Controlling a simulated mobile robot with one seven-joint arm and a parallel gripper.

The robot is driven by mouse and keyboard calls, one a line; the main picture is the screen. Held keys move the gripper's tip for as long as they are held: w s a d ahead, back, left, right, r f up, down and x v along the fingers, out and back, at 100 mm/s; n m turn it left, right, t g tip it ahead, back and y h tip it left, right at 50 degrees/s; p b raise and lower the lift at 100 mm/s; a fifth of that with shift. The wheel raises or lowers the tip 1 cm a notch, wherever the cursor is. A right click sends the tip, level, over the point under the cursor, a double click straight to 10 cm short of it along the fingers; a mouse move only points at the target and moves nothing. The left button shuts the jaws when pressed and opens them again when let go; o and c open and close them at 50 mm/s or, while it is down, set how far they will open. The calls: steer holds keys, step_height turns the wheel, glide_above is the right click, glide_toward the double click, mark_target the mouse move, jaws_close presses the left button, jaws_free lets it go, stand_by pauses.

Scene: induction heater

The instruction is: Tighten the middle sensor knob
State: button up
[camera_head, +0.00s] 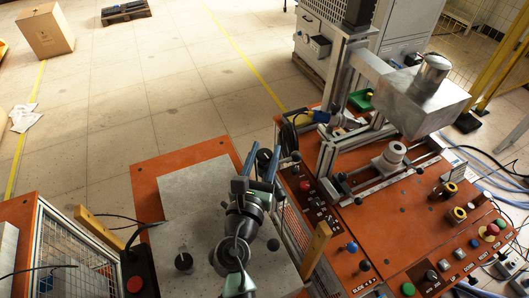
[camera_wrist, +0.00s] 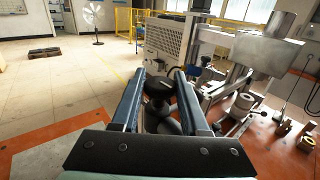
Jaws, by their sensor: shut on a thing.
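My gripper (camera_head: 264,156) reaches forward past the grey plate, its two blue fingers on either side of a dark round knob (camera_head: 263,160). In the wrist view the fingers (camera_wrist: 160,76) flank the same black knob (camera_wrist: 157,86), with another dark rounded part below it, between the fingers. The jaws are shut on the knob. What the knob is mounted on is hidden behind my fingers and wrist, so I cannot tell how far it is screwed in.
The orange machine table (camera_head: 420,225) is at right, with coloured buttons and a metal column carrying a silver box (camera_head: 415,103).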

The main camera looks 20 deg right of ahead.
jaws_close()
steer(key=shift+a+m+g+h+b, duration=0.1)
steer(key=shift+m+g+h+b, duration=0.3)
steer(key=shift+h, duration=0.1)
steer(key=shift+m+g+h, duration=0.4)
steer(key=shift+h, duration=0.1)
steer(key=o, duration=0.9)
jaws_free()
steer(key=shift+o, duration=0.2)
